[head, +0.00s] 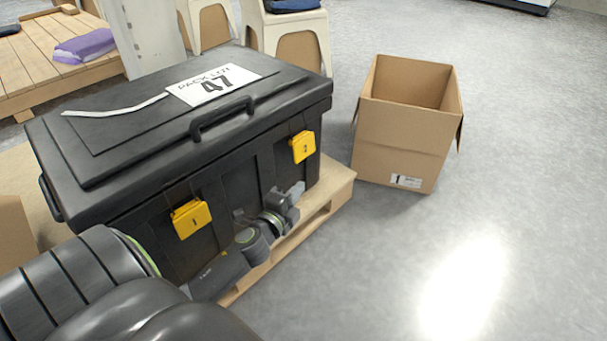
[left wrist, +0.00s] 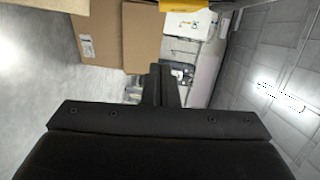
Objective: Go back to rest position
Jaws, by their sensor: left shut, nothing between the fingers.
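My left gripper (head: 291,196) is in front of the black case, below the yellow latch marked 2 (head: 303,147). In the left wrist view its fingers (left wrist: 160,84) are together with nothing between them. The black case (head: 140,135) has its lid down and stands on a wooden pallet (head: 325,200). A second yellow latch (head: 191,218), marked 1, is on the case's front to the left. A yellow piece (left wrist: 187,5) shows at the top edge of the left wrist view. My right gripper is not in view.
An open cardboard box (head: 400,140) stands on the floor right of the case. White chairs (head: 290,40) are behind the case. A wooden platform with a purple cloth (head: 85,46) is at the back left. The grey floor at the right is clear.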

